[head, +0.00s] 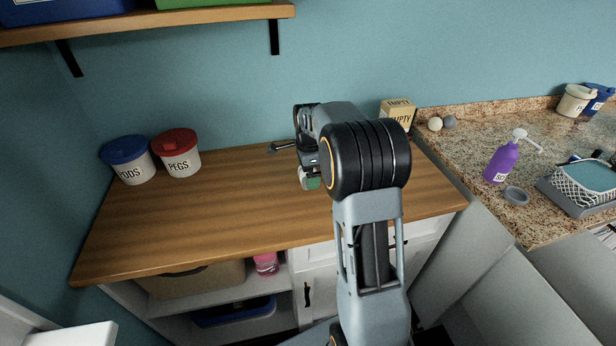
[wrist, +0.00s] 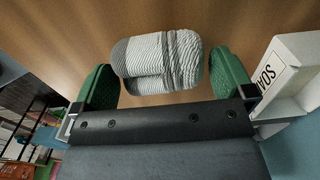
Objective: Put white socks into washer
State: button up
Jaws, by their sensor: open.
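The white socks (wrist: 160,60) show in the wrist view as a rolled, ribbed white and grey bundle on the wooden counter. My gripper (wrist: 165,80) is open, with one green fingertip on each side of the bundle. There are narrow gaps between the fingertips and the socks. In the head view my gripper (head: 311,183) is low over the wooden counter (head: 230,205), and my arm hides most of the socks there. I cannot make out a washer for certain in either view.
A blue-lidded pods tub (head: 128,162) and a red-lidded pegs tub (head: 178,155) stand at the counter's left. A box marked SOAP (wrist: 286,72) is close to the right fingertip. A purple bottle (head: 500,161) stands on the granite counter.

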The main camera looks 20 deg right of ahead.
jog(key=shift+f, duration=1.15)
jog(key=c, duration=0.7)
jog(key=shift+r, duration=0.1)
jog(key=shift+r, duration=0.1)
